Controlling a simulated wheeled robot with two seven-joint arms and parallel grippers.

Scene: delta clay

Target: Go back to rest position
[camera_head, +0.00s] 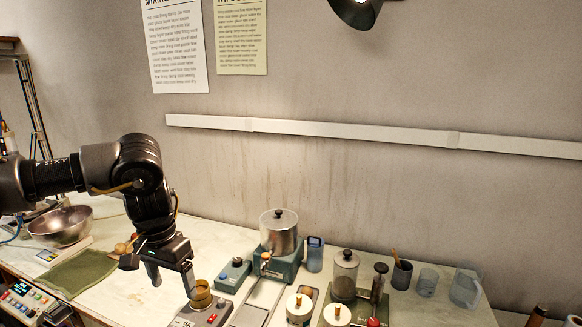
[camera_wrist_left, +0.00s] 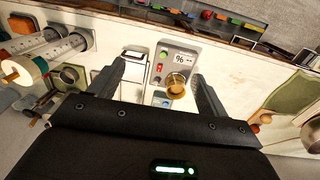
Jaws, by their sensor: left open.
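My left gripper (camera_head: 171,277) comes in from the left and points down over the bench, just left of a brass-coloured cup (camera_head: 201,294). In the left wrist view its two fingers (camera_wrist_left: 158,88) are spread apart with nothing held between them. The cup (camera_wrist_left: 176,84) shows there beyond the fingers, on a grey device (camera_wrist_left: 172,64) with a lit display and coloured buttons. My right gripper is in neither view.
A metal bowl (camera_head: 60,226) and a green mat (camera_head: 80,272) lie at the left. A lidded metal pot (camera_head: 279,233) stands on a teal base at centre. Jars and cups crowd the right, including a clear pitcher (camera_head: 465,288). A lamp (camera_head: 356,12) hangs above.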

